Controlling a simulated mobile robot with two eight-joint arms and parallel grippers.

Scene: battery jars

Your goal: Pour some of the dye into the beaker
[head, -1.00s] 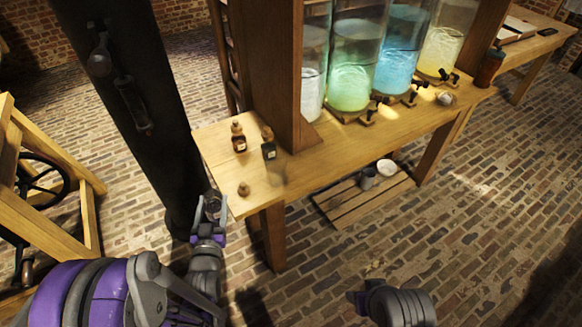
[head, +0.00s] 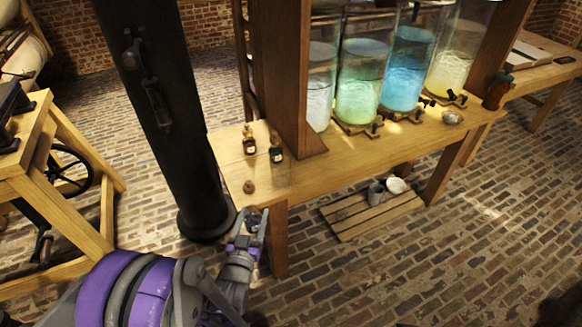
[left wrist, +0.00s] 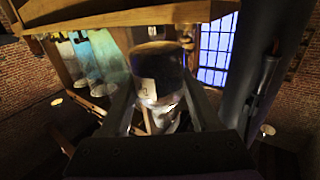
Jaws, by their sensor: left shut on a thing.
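My left gripper (head: 250,232) is just off the near left corner of the wooden bench and is shut on a small bottle (left wrist: 158,72). In the left wrist view the bottle has a dark body and a pale label, between the two fingers. In the head view it is mostly hidden by the fingers. Two small dark labelled bottles, one (head: 249,141) with a brownish top and one (head: 276,151), stand on the bench. A small brown stopper-like piece (head: 249,187) lies near the corner. I cannot make out the beaker clearly. My right gripper is out of view.
The bench (head: 350,155) carries a wooden post (head: 283,75) and tall jars of white, green (head: 360,95), blue (head: 408,80) and yellow liquid. A black column (head: 160,110) stands left of the bench.

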